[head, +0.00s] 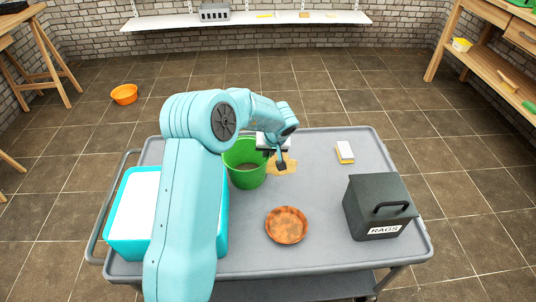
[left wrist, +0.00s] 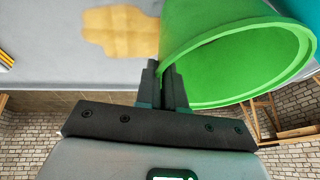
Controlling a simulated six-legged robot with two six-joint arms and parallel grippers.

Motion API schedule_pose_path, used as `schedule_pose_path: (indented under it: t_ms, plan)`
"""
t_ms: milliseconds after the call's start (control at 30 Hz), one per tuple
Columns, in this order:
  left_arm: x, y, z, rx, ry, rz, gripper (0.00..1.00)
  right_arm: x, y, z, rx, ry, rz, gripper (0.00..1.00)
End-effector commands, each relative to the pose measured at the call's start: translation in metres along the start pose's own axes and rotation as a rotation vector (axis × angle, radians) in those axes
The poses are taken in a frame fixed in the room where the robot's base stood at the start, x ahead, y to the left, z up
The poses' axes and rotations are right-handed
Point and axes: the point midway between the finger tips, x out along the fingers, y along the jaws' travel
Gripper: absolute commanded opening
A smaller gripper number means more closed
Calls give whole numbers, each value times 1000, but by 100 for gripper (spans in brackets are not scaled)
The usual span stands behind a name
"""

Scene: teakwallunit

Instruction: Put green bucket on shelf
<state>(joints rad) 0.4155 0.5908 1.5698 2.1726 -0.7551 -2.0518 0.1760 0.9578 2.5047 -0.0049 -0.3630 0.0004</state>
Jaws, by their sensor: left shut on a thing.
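The green bucket (head: 246,165) stands upright on the grey cart (head: 330,205), at its back middle. My left gripper (head: 281,163) is at the right side of the bucket's rim. In the left wrist view the two fingers (left wrist: 164,88) are close together on the rim of the green bucket (left wrist: 215,60), shut on its wall. The white shelf (head: 250,20) is on the far brick wall. My right gripper does not show in either view.
The shelf holds a grey crate (head: 214,13). An orange basin (head: 124,94) sits on the floor.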

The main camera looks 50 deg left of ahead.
Motion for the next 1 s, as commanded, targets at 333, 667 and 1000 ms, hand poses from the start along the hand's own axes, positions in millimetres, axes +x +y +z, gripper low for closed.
schedule_pose_path:
  t_ms: [333,667,1000]
  plan:
    - [1,0,0,-1,1,1,18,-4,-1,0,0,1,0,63]
    - [1,0,0,-1,2,1,34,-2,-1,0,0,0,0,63]
    - [-60,0,-3,0,5,4,34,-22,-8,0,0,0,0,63]
